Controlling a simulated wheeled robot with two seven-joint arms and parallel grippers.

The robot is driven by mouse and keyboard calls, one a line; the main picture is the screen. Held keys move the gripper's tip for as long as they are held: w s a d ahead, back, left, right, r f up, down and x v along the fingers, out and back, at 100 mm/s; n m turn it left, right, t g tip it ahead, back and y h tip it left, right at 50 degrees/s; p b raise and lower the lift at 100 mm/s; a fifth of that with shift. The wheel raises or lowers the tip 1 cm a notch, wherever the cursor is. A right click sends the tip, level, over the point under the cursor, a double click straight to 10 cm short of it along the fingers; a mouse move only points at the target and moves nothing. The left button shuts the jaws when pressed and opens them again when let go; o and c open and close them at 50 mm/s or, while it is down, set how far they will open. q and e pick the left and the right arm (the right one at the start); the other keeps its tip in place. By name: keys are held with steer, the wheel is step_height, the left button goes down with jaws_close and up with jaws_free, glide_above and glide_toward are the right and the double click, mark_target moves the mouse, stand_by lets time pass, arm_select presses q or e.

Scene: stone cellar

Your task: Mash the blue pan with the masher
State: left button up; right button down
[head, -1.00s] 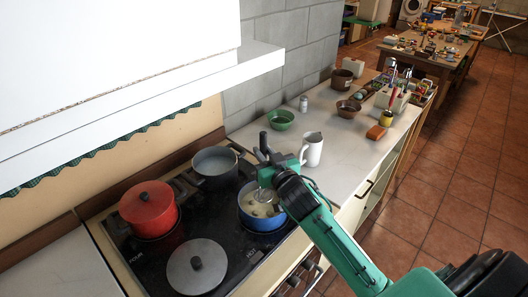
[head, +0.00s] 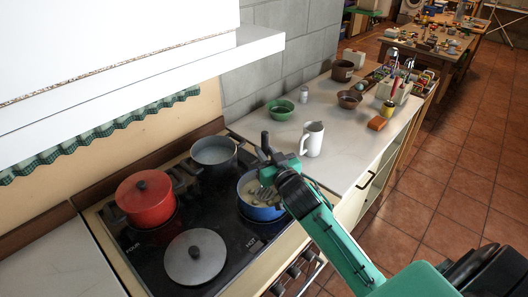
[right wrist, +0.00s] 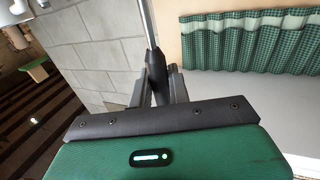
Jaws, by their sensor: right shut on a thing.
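The blue pan (head: 252,210) stands on the right side of the stove and holds pale lumps in a light liquid. My right gripper (head: 270,160) is above the pan's right edge, shut on the masher (head: 264,142). The masher is roughly upright, its dark handle sticking up and its wire head (head: 263,191) down in the pan among the lumps. In the right wrist view the masher's shaft (right wrist: 144,22) rises between the fingers (right wrist: 157,85). The arm hides part of the pan's right side. My left gripper is not in view.
A red lidded pot (head: 146,200), a dark pot (head: 214,153) and a grey lidded pan (head: 195,257) share the stove. On the counter to the right are a white pitcher (head: 313,139), a green bowl (head: 280,109) and brown pots. The counter's front middle is clear.

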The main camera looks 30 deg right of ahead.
steer(key=shift+s+d+f, duration=0.15)
steer(key=shift+d, duration=0.4)
steer(key=shift+s+d+f, duration=0.15)
steer(key=shift+d, duration=0.4)
steer(key=shift+f, duration=0.1)
step_height(320, 180, down, 2)
steer(key=shift+f+b, duration=0.1)
steer(key=shift+b, duration=0.65)
steer(key=shift+a+f, duration=0.1)
steer(key=shift+f, duration=0.05)
